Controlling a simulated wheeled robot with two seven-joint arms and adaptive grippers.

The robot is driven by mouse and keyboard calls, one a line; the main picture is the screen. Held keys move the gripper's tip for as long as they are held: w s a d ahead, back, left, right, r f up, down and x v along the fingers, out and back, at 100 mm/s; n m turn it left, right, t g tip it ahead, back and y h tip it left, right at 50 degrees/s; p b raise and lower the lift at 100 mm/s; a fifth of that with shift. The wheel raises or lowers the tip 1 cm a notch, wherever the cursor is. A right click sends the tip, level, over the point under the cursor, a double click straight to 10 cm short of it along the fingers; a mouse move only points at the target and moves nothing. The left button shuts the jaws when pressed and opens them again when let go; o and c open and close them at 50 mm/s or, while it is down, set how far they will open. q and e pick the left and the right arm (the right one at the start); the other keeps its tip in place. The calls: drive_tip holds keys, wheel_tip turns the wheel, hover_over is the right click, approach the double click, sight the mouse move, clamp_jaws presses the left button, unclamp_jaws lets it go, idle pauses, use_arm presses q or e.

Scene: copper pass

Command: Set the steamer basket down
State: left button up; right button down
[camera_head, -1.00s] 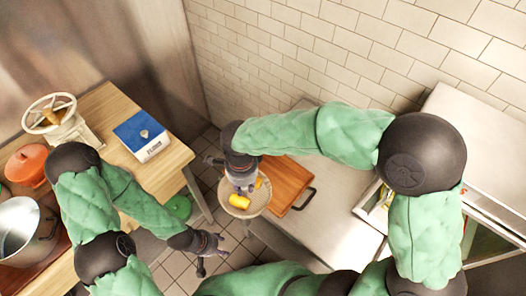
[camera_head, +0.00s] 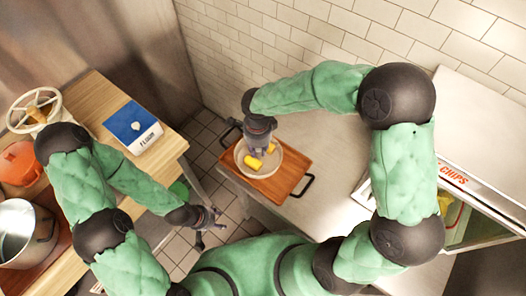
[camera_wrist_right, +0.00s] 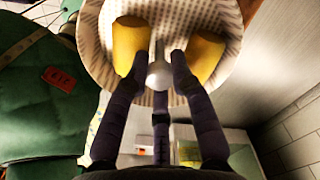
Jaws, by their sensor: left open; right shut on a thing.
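The steamer basket (camera_head: 275,168) is a pale, round, perforated dish holding yellow pieces (camera_head: 253,161). In the head view it is over the orange-brown tray (camera_head: 292,184) with black handles; I cannot tell whether it touches it. My right gripper (camera_head: 258,153) comes down on the basket's middle from above. In the right wrist view, its fingers close around the pale knobbed centre post (camera_wrist_right: 158,75), between two yellow pieces (camera_wrist_right: 129,44). My left gripper (camera_head: 205,222) is open and empty, over the floor gap left of the tray.
The tray lies on a steel counter (camera_head: 335,165) against the tiled wall. A glass-fronted case with a CHIPS label (camera_head: 453,176) stands at the right. On the wooden table (camera_head: 90,105) at left are a blue-topped flour box (camera_head: 135,125), an orange pot (camera_head: 18,165) and a steel pot (camera_head: 25,235).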

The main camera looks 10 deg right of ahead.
drive_tip(key=shift+w+d+f, duration=0.4)
drive_tip(key=shift+d+f, duration=0.1)
drive_tip(key=shift+f, duration=0.25)
drive_tip(key=shift+w+d+f, duration=0.4)
drive_tip(key=shift+d+f, duration=0.1)
drive_tip(key=shift+f, duration=0.25)
drive_tip(key=shift+w+f, duration=0.15)
drive_tip(key=shift+f, duration=1.4)
drive_tip(key=shift+f, duration=0.1)
drive_tip(key=c, duration=1.1)
unclamp_jaws()
